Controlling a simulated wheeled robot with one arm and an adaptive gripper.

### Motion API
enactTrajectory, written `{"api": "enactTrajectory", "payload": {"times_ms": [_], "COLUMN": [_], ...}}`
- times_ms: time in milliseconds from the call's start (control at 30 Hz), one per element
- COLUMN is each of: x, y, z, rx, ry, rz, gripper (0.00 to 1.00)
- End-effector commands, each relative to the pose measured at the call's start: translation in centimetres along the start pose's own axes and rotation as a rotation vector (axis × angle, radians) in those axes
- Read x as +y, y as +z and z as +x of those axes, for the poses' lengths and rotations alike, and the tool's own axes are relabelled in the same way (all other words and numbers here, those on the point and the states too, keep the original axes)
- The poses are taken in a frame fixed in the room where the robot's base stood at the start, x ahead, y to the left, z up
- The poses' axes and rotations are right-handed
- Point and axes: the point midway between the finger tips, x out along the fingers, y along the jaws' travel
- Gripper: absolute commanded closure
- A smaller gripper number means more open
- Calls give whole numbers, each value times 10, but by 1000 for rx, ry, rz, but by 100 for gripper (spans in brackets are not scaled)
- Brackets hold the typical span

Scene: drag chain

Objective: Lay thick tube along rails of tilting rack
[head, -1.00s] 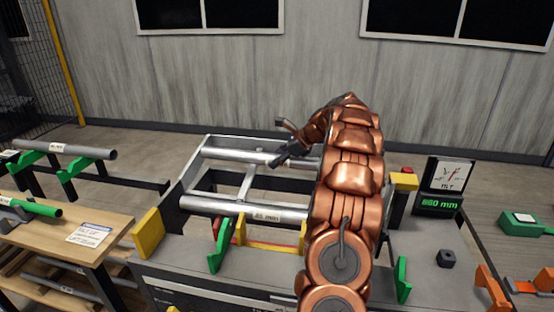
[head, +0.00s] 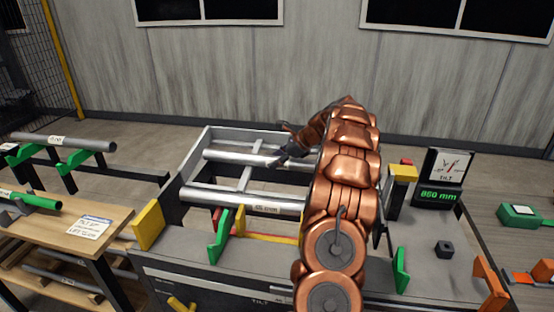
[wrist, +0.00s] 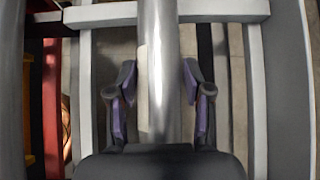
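The tilting rack (head: 193,163) stands in the middle of the head view. A grey tube (head: 232,157) lies crosswise over its rear half. A second grey tube (head: 220,198) with a white label lies parallel nearer the front. I cannot read which is the thick one. My gripper (head: 283,145) is at the rear tube, near the rack's middle. In the wrist view a tube (wrist: 158,70) runs between the gripper's two spread fingers, with a gap on both sides. My copper arm hides the right part of the rack and both tubes' right ends.
Green stops (head: 220,240) and yellow blocks (head: 148,225) stand along the rack's front. A tilt dial and 860 mm display (head: 440,195) are at the right. Another tube (head: 65,142) lies on green cradles at the left. A wooden bench (head: 60,238) is at the front left.

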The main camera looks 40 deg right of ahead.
Motion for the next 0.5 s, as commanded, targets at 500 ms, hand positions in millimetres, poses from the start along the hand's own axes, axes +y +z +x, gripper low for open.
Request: {"api": "enactTrajectory", "payload": {"times_ms": [500], "x": [0], "y": [-1], "z": [0], "rx": [1], "ry": [1], "rz": [1], "gripper": [25]}}
